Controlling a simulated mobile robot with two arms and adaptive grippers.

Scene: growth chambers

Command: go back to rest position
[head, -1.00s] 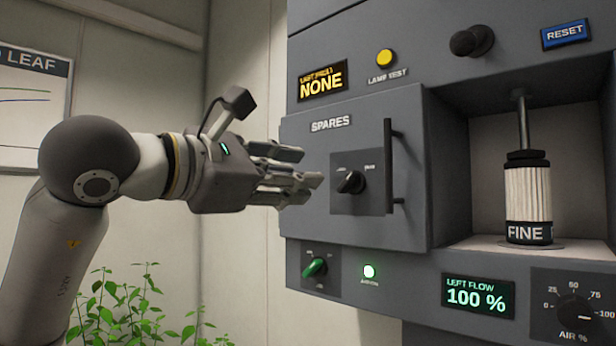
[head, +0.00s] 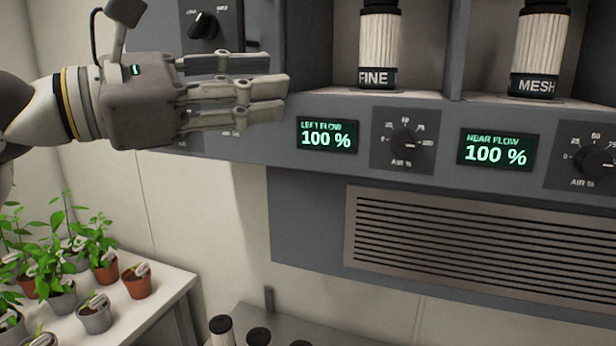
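My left gripper (head: 287,97) is at the upper left of the head view, its arm coming in from the left. Its fingers point right, in front of the grey cabinet panel (head: 330,172), left of and slightly above the LEFT FLOW display (head: 327,134). I see nothing held between the fingers. My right gripper is not in view.
A FINE filter (head: 379,45) and a MESH filter (head: 541,45) stand in bays above. Air dials (head: 404,141) sit below them. Potted plants (head: 95,314) stand on a white table (head: 165,290) at lower left. Dark-capped cylinders (head: 222,330) stand on a grey surface at the bottom.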

